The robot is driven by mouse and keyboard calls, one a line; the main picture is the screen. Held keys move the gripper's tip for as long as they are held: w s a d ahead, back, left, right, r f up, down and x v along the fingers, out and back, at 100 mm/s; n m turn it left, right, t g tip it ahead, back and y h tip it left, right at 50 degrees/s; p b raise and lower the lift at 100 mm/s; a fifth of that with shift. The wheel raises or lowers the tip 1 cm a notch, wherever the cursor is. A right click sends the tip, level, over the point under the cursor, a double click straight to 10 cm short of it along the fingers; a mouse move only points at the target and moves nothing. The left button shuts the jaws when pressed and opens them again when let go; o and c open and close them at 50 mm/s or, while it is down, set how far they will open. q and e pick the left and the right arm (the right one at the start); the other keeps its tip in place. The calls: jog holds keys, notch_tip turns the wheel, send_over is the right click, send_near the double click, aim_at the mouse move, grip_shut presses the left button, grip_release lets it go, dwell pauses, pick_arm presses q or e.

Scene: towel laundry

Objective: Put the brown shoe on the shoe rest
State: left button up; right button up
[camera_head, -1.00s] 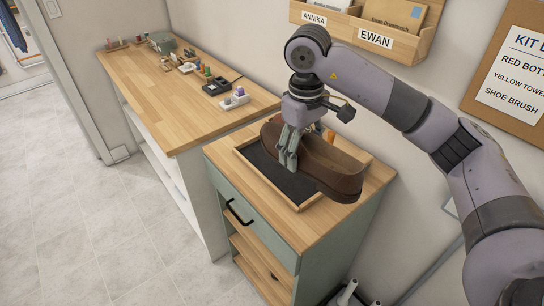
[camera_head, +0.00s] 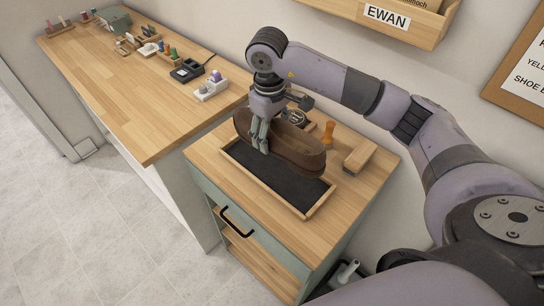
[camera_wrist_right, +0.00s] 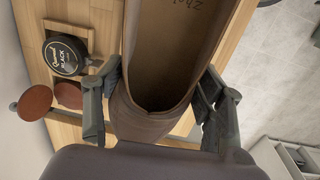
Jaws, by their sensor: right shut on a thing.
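The brown shoe (camera_head: 300,148) is in my right gripper (camera_head: 261,143), whose fingers are shut on it near its left end in the head view. In the right wrist view, the fingers clasp both sides of the shoe (camera_wrist_right: 145,118), with its opening facing the camera. A wood-framed tray with a dark mat (camera_head: 270,186), which looks like the shoe rest, lies on the small green cabinet. The shoe is over the tray's back part, and the front of the mat is bare. I cannot tell whether the shoe touches the tray. My left gripper is not in view.
Behind the shoe are a black polish tin (camera_wrist_right: 66,55) and an orange-brown knob (camera_head: 328,132). A wooden block (camera_head: 358,156) stands right of the tray. A long workbench (camera_head: 140,105) with small items along its back adjoins at left. A wall holder (camera_head: 395,22) hangs above.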

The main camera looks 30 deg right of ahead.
notch_tip(320, 180, down, 7)
jog(key=shift+w+f+p, duration=0.1)
jog(key=shift+w+p, duration=0.05)
jog(key=shift+p, duration=0.7)
notch_tip(320, 180, down, 4)
jog(key=shift+r+p, duration=0.1)
jog(key=shift+p, duration=0.55)
jog(key=shift+f, duration=0.35)
jog(key=o, duration=1.4)
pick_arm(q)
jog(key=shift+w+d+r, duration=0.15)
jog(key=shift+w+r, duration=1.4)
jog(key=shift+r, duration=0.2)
pick_arm(e)
jog(key=o, duration=0.4)
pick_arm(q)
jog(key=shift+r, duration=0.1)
